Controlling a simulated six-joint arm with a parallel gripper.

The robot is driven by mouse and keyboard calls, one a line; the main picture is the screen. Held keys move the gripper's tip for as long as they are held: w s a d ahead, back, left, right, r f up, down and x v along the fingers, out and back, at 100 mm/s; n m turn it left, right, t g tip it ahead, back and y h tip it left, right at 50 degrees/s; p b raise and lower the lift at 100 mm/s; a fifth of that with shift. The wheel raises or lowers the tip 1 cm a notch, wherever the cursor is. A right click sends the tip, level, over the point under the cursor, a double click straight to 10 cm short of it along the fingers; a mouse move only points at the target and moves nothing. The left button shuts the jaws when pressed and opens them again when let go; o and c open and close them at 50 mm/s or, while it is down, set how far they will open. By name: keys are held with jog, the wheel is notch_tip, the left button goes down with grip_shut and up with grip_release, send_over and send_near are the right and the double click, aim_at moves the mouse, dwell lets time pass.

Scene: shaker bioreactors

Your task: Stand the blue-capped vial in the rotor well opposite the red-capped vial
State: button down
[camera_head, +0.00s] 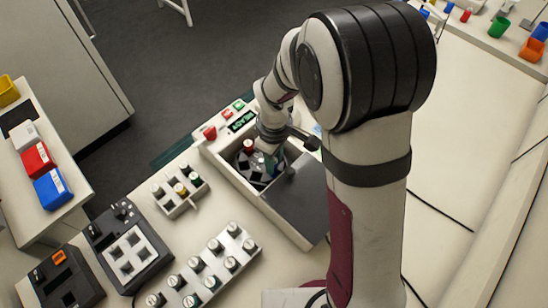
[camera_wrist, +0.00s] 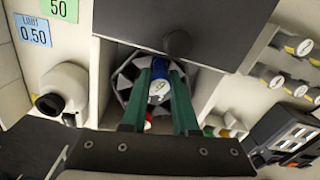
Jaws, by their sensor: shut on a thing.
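The rotor (camera_head: 243,162) sits in the open chamber of a white machine; it also shows in the wrist view (camera_wrist: 124,80) as a dark and pale disc. My gripper (camera_wrist: 163,88) has two green fingers, shut on the blue-capped vial (camera_wrist: 161,86), which is over the rotor. I cannot tell how far the vial reaches into a well. The red-capped vial (camera_head: 248,146) stands in the rotor; a bit of its red cap shows beside a finger in the wrist view (camera_wrist: 148,122). My gripper hides part of the rotor and most wells. In the head view my wrist covers the held vial.
A small rack (camera_head: 181,190) and a longer rack (camera_head: 215,262) of capped vials stand left and in front of the machine. The machine's dark lid (camera_head: 298,200) is beside the chamber. A grey block with square wells (camera_head: 128,250) stands further left.

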jog(key=shift+f, duration=0.95)
jog(key=c, duration=0.6)
grip_release()
jog(key=shift+r, duration=0.1)
jog(key=shift+r, duration=3.4)
